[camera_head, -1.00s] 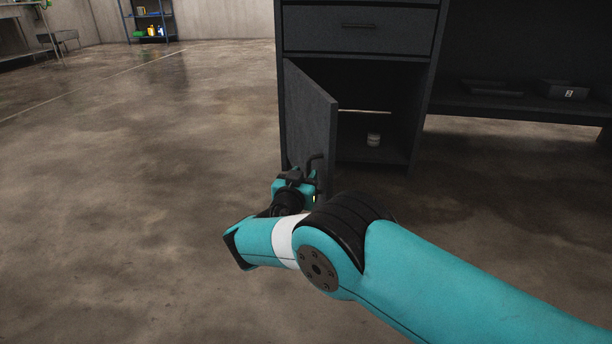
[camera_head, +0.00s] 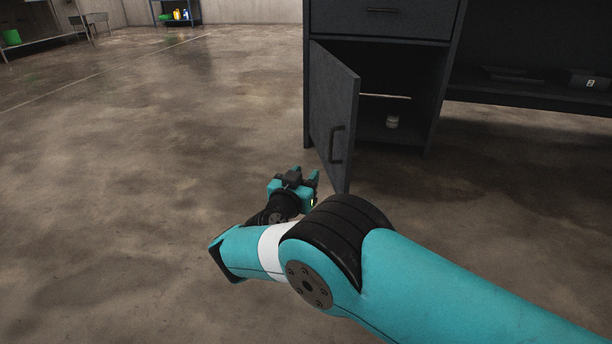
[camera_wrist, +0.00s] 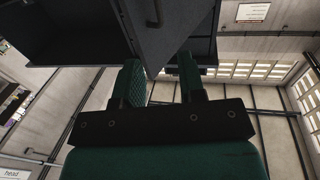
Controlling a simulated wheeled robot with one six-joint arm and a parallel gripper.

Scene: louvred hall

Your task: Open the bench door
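The bench door (camera_head: 332,115) is a dark grey panel hinged on its left side, and it stands swung well open toward me. Its bar handle (camera_head: 337,144) is on the face near the free edge. My gripper (camera_head: 305,174) is low, just left of the door's lower free edge, with its fingers apart and nothing between them in the head view. In the wrist view the gripper fingers (camera_wrist: 161,82) are spread, with the door (camera_wrist: 168,35) and its handle (camera_wrist: 155,12) beyond them. The gripper looks clear of the handle.
A shut drawer (camera_head: 382,15) is above. A lower shelf (camera_head: 530,90) with dark trays is at right. The floor (camera_head: 150,140) at left is clear.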

